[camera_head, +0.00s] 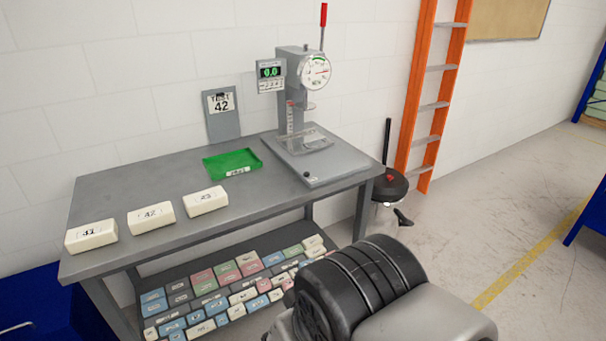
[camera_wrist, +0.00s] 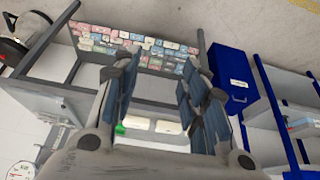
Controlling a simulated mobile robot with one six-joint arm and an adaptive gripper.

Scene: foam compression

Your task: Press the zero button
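The press (camera_head: 296,105) stands at the right end of the grey table, with a round dial gauge (camera_head: 315,72) and a red-tipped lever on top. Its small digital display box (camera_head: 271,76) shows green digits, seemingly 0.0. A row of small buttons (camera_head: 272,86) sits under the digits; their labels are too small to tell which is zero. In the wrist view, my gripper (camera_wrist: 160,105) is open and empty, its two fingers wide apart. The dial gauge shows at the bottom left there (camera_wrist: 20,172). My gripper is apart from the press; its fingers are not clearly visible in the head view.
On the table (camera_head: 165,185) lie three pale numbered blocks (camera_head: 152,217) and a green tray (camera_head: 232,163). A "TEST 42" sign (camera_head: 222,112) stands behind. A shelf below holds several coloured blocks (camera_head: 230,285). A stool (camera_head: 390,186) and orange ladder (camera_head: 430,100) stand right of the table.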

